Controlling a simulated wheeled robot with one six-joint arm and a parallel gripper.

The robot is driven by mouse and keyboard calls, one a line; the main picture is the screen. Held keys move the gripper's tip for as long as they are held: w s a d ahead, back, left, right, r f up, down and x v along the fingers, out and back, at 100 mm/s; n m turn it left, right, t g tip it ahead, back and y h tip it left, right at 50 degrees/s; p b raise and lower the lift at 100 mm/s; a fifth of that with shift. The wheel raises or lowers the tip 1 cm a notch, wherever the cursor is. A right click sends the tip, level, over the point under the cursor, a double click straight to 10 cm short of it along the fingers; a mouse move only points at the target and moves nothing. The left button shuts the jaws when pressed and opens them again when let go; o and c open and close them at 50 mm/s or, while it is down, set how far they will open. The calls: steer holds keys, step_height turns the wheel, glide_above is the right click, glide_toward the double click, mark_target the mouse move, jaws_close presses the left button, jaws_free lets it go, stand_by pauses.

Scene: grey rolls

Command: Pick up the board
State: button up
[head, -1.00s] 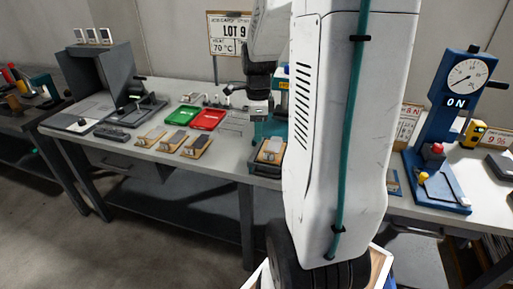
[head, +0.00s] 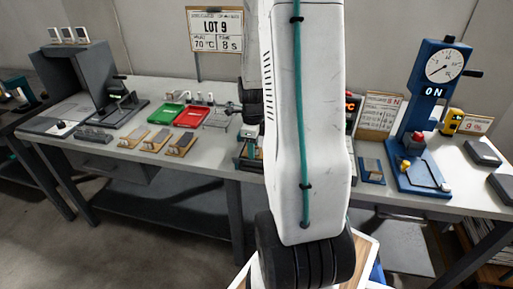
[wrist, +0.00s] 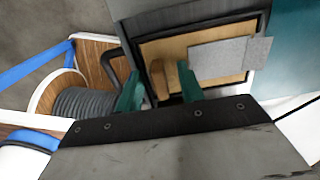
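In the wrist view a tan wooden board (wrist: 223,86) lies in a dark-rimmed tray (wrist: 262,22), with a grey rough-looking pad (wrist: 247,54) across its right part. A small wooden block (wrist: 160,80) stands near its left end. My gripper (wrist: 160,95) is open, its two teal fingers on either side of the block, with a gap visible on both sides. Whether the fingers are low enough to touch the board is unclear. In the head view my arm hides the gripper and this board.
Three similar boards with grey pads (head: 158,139) lie on the bench, left of my arm. Green (head: 165,115) and red (head: 191,116) trays sit behind them. A blue gauge press (head: 430,110) stands right, beside another small padded plate (head: 372,169).

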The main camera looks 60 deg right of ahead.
jaws_close()
steer(key=shift+r, duration=0.15)
